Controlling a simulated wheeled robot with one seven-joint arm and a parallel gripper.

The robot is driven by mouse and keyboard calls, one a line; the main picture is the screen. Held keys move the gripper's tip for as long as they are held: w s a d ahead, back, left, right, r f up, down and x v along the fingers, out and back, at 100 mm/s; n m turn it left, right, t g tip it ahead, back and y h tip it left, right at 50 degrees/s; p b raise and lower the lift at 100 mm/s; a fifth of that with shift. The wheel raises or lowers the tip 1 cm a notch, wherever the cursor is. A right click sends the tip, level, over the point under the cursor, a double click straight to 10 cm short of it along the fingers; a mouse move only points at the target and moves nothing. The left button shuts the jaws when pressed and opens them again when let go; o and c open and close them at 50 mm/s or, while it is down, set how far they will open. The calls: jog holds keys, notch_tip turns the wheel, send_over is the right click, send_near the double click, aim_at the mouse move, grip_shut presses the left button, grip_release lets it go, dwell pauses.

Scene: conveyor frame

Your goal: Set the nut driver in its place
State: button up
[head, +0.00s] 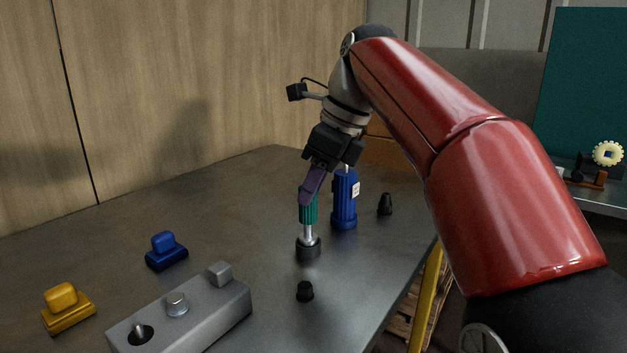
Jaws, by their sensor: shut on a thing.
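The nut driver (308,212) has a green ribbed handle and a bright metal shaft. It stands about upright in the middle of the table. My gripper (311,190) is shut on the upper part of its green handle, with purple fingers covering some of it. The shaft's lower end meets a short black round piece (308,250) on or close to the table. I cannot tell whether the shaft sits in that piece or whether it belongs to the tool. The shaft's tip is hidden.
A blue ribbed cylinder (343,205) with a white label stands close right of the tool. Small black pieces stand nearby (305,291) and further right (385,204). A grey block (215,312) with a hole, blue block (165,251) and yellow block (67,308) are left.

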jog(key=shift+f, duration=0.2)
jog(key=o, duration=1.1)
jog(key=shift+c, duration=0.2)
jog(key=p+v, duration=0.3)
jog(key=v, duration=0.5)
jog(key=shift+f, duration=0.1)
